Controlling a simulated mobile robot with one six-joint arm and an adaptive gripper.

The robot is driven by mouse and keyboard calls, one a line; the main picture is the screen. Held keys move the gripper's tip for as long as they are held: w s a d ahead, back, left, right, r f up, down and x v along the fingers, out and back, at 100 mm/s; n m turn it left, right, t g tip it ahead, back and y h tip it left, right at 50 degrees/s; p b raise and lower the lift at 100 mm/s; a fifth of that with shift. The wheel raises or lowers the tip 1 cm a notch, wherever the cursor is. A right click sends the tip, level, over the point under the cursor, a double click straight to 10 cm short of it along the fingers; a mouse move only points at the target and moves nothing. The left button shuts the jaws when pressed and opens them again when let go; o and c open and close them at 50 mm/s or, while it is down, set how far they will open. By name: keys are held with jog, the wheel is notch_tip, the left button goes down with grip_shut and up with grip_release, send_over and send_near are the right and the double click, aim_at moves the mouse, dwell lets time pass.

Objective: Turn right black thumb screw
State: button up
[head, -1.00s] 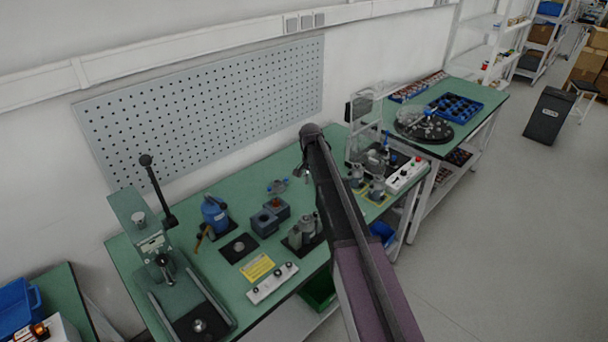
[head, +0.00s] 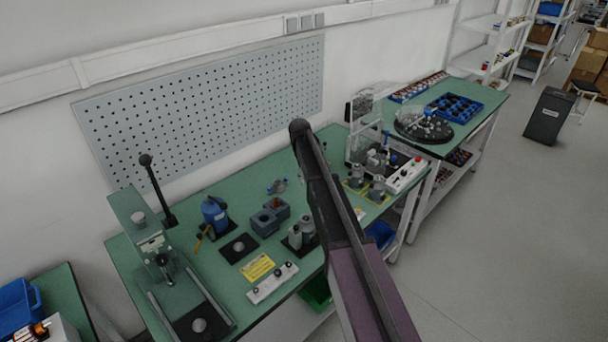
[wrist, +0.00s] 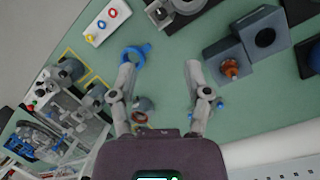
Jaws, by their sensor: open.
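My gripper (wrist: 160,76) is open and empty in the wrist view, its two fingers spread above the green table. In the head view my arm hides it. I cannot single out the right black thumb screw in either view. A fixture with grey cylindrical parts (wrist: 68,70) is at the left of the wrist view. The same fixture appears in the head view beside a white control box (head: 407,175), right of my arm. A blue ring-shaped part (wrist: 131,55) lies by the left finger, partly covered by it.
A grey block with an orange-brown part (wrist: 230,68) is right of my gripper in the wrist view. A white strip with coloured rings (wrist: 101,21) lies at upper left. Bare green table shows between the fingers. A press (head: 150,245) stands at the bench's left end.

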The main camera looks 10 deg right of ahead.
jog(key=shift+w+a+r+n+g+h, duration=0.1)
jog(key=shift+w+a+n+g+h, duration=0.15)
jog(key=shift+n, duration=1)
jog(key=shift+w+a+r+n+g+h, duration=0.15)
jog(key=shift+w+a+n, duration=0.2)
jog(key=shift+n, duration=0.85)
jog(key=shift+w+a+r+n+g+h, duration=0.1)
jog(key=shift+w+a+n+g+h, duration=0.2)
jog(key=shift+n, duration=0.95)
jog(key=shift+d, duration=0.1)
jog(key=s+d+f+m+t+y+b, duration=0.1)
jog(key=s+d+f+m+b, duration=0.1)
jog(key=s, duration=1.5)
jog(key=s+d+f+m+t+y+b, duration=0.1)
jog(key=s+m, duration=0.4)
jog(key=s, duration=1.2)
notch_tip(320, 180, down, 2)
jog(key=shift+d+m+t+y+b, duration=0.35)
jog(key=shift+d+t+y, duration=0.2)
jog(key=shift+t, duration=0.25)
